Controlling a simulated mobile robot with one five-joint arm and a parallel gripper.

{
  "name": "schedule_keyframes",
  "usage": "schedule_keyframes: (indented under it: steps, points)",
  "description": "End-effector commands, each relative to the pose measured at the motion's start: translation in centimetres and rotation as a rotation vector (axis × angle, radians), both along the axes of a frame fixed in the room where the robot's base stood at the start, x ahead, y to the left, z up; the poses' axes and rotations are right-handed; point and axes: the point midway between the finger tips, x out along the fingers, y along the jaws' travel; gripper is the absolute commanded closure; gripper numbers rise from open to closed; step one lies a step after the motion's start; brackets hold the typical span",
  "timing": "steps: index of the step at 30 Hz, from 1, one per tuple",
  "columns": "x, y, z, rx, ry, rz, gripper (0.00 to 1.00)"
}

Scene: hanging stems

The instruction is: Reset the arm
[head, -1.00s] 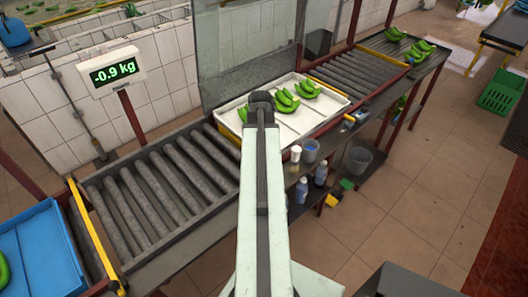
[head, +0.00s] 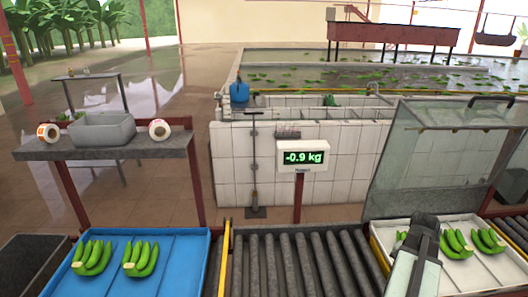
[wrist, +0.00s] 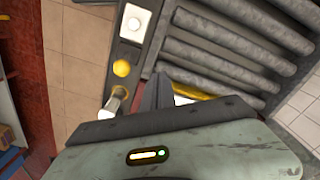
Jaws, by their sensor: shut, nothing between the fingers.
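My arm (head: 412,270) rises at the lower right of the head view, in front of the white tray (head: 380,258). Its dark upper end (head: 425,228) overlaps the tray and partly hides the green bananas in it. My gripper (wrist: 160,92) shows in the wrist view as dark fingers held together, with nothing between them. It points toward the grey rollers (wrist: 225,45) and a dark side rail with a white button (wrist: 134,24) and a yellow button (wrist: 122,68). The fingertips cannot be made out in the head view.
A blue tray (head: 190,280) with banana clusters (head: 141,258) lies at the lower left. The roller conveyor (head: 290,265) runs between the trays. A scale display (head: 303,157) reads -0.9 kg on a post behind. A clear panel (head: 425,150) stands behind the white tray.

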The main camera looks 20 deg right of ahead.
Motion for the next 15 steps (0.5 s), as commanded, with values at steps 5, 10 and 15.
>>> schedule_keyframes:
  steps: [5, 10, 15]
  points:
    - [10.6, 9.6, -2.1, 0.0, -0.001, 0.254, 1.0]
    - [18.3, 22.4, -3.8, -0.001, 0.0, 0.535, 1.0]
    - [21.9, 36.0, -5.3, -0.001, 0.0, 0.851, 1.0]
